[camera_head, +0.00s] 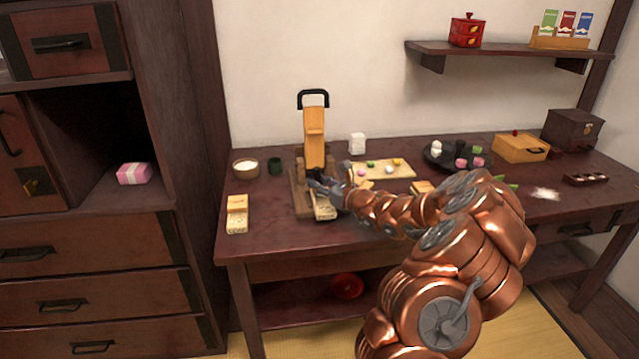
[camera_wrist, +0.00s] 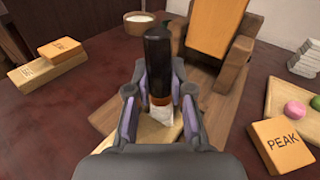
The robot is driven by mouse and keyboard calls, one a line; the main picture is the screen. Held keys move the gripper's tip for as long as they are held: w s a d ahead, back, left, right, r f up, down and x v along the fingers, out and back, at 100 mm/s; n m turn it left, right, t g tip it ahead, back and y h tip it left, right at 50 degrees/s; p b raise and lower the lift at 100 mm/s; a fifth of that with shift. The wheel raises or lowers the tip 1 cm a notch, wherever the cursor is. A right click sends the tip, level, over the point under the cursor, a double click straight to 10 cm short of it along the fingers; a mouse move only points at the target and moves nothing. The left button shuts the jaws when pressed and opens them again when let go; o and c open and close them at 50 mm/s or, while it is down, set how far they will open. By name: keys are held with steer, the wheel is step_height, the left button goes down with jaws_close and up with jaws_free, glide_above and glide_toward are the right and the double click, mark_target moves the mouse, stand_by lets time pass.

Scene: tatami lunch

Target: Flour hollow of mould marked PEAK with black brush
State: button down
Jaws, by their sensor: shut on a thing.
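My gripper (camera_wrist: 160,110) is shut on the black brush (camera_wrist: 157,60), which stands upright between the fingers, its pale bristles (camera_wrist: 160,115) pointing down. The bristles are over a pale wooden slab (camera_wrist: 150,138), partly hidden by the gripper. I cannot tell whether they touch it. In the head view the gripper (camera_head: 330,190) is at the foot of the wooden press. The block marked PEAK (camera_wrist: 283,147) lies to the right of the gripper in the wrist view, its hollow not visible. Another mould (camera_head: 237,214) stands at the left of the table.
The press (camera_head: 314,135) with an orange board and black handle rises behind the gripper. A bowl of white powder (camera_head: 245,167) and a dark green cup (camera_head: 275,166) stand behind left. A board of sweets (camera_head: 385,171) is to the right. White powder (camera_head: 545,194) lies at far right.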

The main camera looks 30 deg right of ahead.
steer(key=shift+d, duration=0.2)
steer(key=shift+s+a, duration=0.15)
steer(key=shift+s, duration=0.15)
stand_by(0.3)
steer(key=shift+w+p, duration=0.15)
steer(key=shift+p, duration=0.15)
steer(key=shift+r, duration=0.1)
steer(key=shift+r+p, duration=2.65)
steer(key=shift+r, duration=1.3)
